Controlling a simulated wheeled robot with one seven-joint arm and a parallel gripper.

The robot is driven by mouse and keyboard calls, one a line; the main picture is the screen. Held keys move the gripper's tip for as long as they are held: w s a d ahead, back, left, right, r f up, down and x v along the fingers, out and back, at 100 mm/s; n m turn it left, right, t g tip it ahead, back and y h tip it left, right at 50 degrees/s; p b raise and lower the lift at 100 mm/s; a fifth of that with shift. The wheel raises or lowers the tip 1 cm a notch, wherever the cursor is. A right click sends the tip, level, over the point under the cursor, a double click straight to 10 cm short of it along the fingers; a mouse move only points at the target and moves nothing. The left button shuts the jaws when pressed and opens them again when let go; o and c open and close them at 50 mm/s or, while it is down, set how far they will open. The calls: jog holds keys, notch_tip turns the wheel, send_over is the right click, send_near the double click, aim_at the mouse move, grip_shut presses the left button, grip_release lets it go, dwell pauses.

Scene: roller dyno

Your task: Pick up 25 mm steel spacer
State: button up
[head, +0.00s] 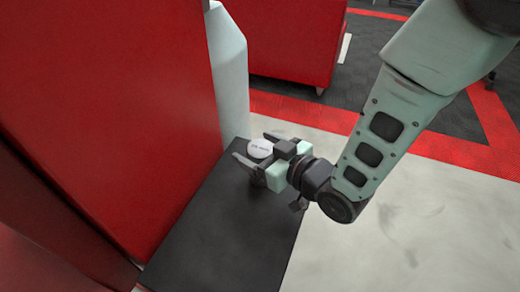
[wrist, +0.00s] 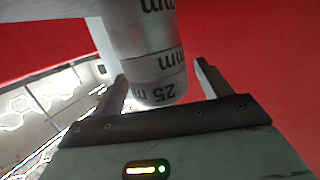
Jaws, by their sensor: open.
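The 25 mm steel spacer (wrist: 160,92) is a pale metal cylinder with dark lettering, upside down in the wrist view. It is at the end of a stack of similar cylinders; in the head view, a round pale top (head: 260,148) shows. My gripper (head: 252,146) is open, with one dark finger on each side of that top. In the wrist view, my gripper's fingers (wrist: 160,73) stand left and right of the spacer, with gaps visible. Whether either finger touches it cannot be told. The lower stack is hidden in the head view.
Another marked cylinder (wrist: 150,35) adjoins the 25 mm spacer. A large red panel (head: 110,110) and a pale post (head: 229,80) are close on the left. Pale open floor (head: 400,225) lies to the right.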

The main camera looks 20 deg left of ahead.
jog(key=shift+x, duration=0.75)
jog(key=c, duration=1.2)
jog(key=shift+r, duration=0.1)
